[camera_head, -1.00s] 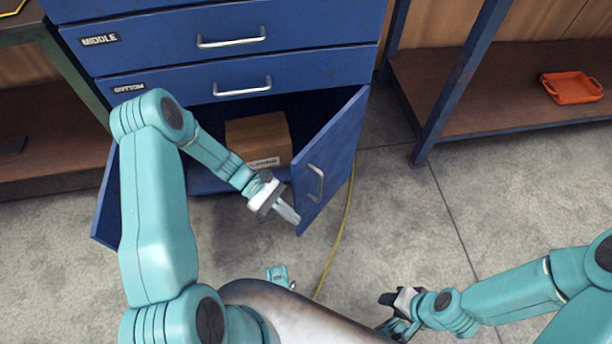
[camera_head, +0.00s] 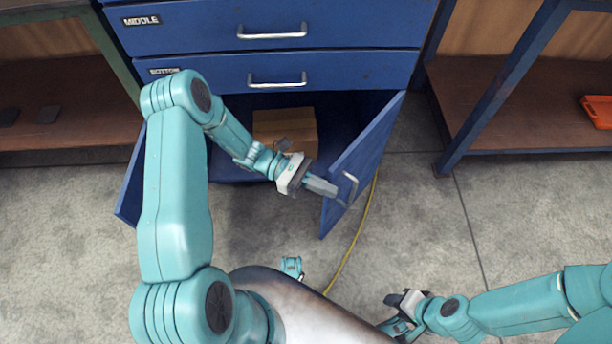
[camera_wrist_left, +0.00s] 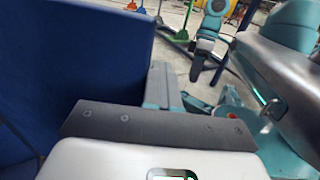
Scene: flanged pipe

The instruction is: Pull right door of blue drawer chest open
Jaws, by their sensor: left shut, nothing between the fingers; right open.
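The blue drawer chest (camera_head: 340,70) stands ahead in the head view. Its right door (camera_head: 377,140) is swung partly open, with a metal handle (camera_head: 350,186) on its outer face. Its left door (camera_head: 130,185) is also open, mostly behind my left arm. My left gripper (camera_head: 326,187) is shut and empty, at the inner side of the right door near its free edge. I cannot tell whether it touches the door. In the left wrist view a blue panel (camera_wrist_left: 75,60) fills the left side, close to the fingers. My right gripper (camera_head: 398,312) is open and empty, low over the floor.
A cardboard box (camera_head: 285,130) sits inside the chest's lower compartment. A yellow cable (camera_head: 352,245) runs over the floor by the right door. A shelf table (camera_head: 530,100) with an orange tray (camera_head: 600,110) stands at right.

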